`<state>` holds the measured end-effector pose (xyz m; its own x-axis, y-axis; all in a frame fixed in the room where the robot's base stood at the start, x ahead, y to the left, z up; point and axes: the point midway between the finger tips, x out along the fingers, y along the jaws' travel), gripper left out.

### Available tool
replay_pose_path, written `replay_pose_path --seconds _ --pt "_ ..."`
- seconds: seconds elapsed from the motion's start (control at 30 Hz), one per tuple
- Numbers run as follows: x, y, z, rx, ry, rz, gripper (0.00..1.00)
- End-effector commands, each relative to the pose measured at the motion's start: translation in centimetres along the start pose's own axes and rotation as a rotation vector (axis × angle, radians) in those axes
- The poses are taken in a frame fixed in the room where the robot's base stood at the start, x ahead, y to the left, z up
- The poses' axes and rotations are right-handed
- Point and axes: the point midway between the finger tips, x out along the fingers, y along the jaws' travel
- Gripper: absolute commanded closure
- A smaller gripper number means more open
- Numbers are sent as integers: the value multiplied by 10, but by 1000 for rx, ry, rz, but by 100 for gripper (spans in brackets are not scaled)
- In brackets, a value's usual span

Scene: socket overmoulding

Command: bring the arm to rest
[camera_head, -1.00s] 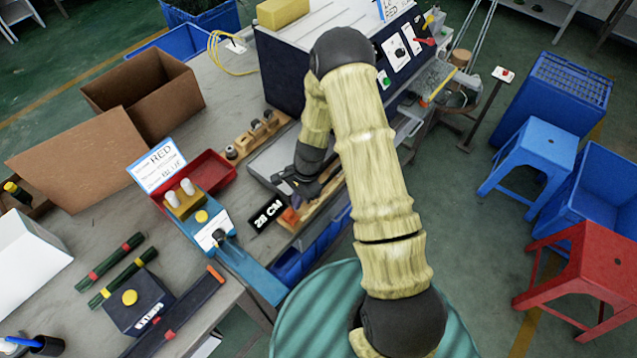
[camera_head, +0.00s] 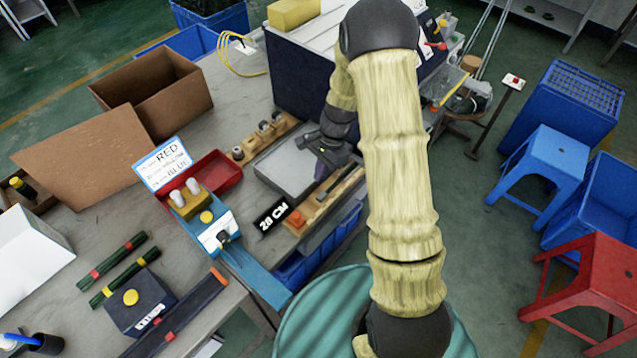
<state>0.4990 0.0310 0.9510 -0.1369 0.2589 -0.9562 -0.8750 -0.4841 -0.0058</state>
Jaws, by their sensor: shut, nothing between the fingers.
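My arm, pale yellow with dark joints, reaches up the picture from the bottom right of centre and bends back down to the left at a dark elbow. My gripper (camera_head: 328,160) is shut and empty, held above the right end of the grey metal tray (camera_head: 290,170). It is dark and small in the picture, and the forearm partly hides what lies to its right.
The wooden tool rack (camera_head: 325,203) lies just below my gripper, by the "28 CM" sign (camera_head: 273,213). A dark machine (camera_head: 300,70) stands behind. A red bin (camera_head: 215,178) and blue fixture (camera_head: 235,250) lie left. Stools, including a red one (camera_head: 590,285), stand right.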

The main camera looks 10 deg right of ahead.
Motion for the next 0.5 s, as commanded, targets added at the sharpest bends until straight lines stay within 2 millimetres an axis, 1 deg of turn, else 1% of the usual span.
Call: replay_pose_path --seconds 0.13,0.5 --pt "-7 2 -4 8 1 -2 100" --pt "-7 3 -5 11 1 -3 100"
